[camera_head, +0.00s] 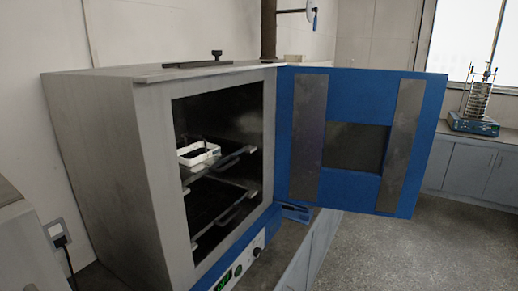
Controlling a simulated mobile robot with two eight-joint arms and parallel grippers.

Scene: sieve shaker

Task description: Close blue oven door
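The blue oven door (346,98) stands wide open, hinged on the right side of the grey oven (115,150) and swung out to the right. Its inner face shows two grey strips and a dark window. The oven's dark interior is exposed, with wire racks (235,205). A white tray (199,154) with dark contents sits on the upper rack. The blue control panel (243,268) with a green display is at the lower front. Neither of my grippers shows in the head view.
The oven stands on a grey counter (290,262) with cabinets below. A sieve shaker (474,122) stands on a far counter at the right, by a window. A wall socket with a plug (57,234) is at the left. Open floor (430,255) lies at the lower right.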

